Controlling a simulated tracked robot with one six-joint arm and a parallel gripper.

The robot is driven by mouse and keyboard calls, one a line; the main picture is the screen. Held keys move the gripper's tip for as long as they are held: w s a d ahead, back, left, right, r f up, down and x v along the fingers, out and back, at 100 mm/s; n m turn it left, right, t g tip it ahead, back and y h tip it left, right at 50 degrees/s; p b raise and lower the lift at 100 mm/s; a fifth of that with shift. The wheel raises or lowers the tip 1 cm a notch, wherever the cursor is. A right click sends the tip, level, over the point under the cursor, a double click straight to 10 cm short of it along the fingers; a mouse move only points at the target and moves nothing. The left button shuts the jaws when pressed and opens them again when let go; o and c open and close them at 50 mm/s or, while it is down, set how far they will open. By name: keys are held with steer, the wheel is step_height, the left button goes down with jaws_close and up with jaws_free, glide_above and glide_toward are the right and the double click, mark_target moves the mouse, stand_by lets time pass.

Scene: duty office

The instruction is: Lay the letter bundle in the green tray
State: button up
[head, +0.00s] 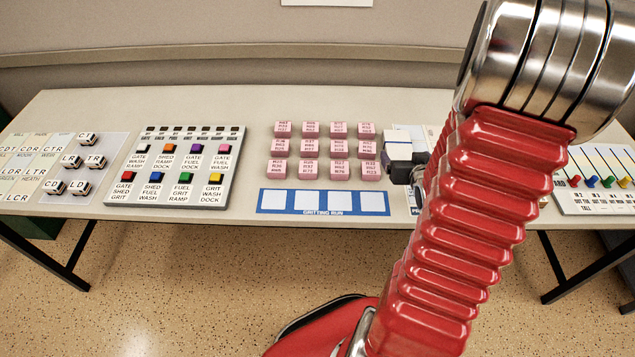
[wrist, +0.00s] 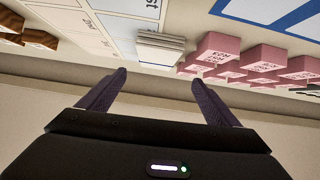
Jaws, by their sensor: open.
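The likely letter bundle (wrist: 160,48) is a small pale layered stack in the wrist view, lying beyond my fingertips on a printed sheet. In the head view a white block with a blue band (head: 397,151) stands right of the pink blocks and looks like the same bundle. My gripper (wrist: 158,82) is open, with two dark fingers apart and nothing between them. In the head view its dark end is beside the white block, partly hidden by my red arm. I cannot make out a green tray in either view.
Several pink blocks (head: 325,150) stand left of the bundle, behind a blue-framed card (head: 323,202). A button panel (head: 176,166) and lettered cubes (head: 78,162) are farther left. A panel with coloured pegs (head: 601,181) is at right. A dark green object (head: 28,226) shows under the table's left end.

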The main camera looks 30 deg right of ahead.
steer(key=w+a+r+n+g+y, duration=0.1)
steer(key=a+r, duration=0.5)
steer(key=a, duration=0.3)
steer(key=w+a+r+n+g+y, duration=0.1)
steer(key=a+r+n, duration=0.1)
steer(key=a+r, duration=0.6)
steer(key=s+a+r+n+g+y, duration=0.1)
steer(key=s+a+r+y, duration=0.1)
steer(key=s+a, duration=0.4)
steer(key=s+a+r+n+g+y, duration=0.1)
steer(key=s+a+r, duration=0.2)
steer(key=s+a, duration=0.4)
steer(key=a, duration=0.5)
steer(key=shift+a+n+g+y, duration=0.3)
steer(key=shift+a+g+y, duration=0.05)
steer(key=shift+g+y, duration=0.05)
steer(key=shift+o, duration=0.4)
steer(key=shift+c, duration=0.4)
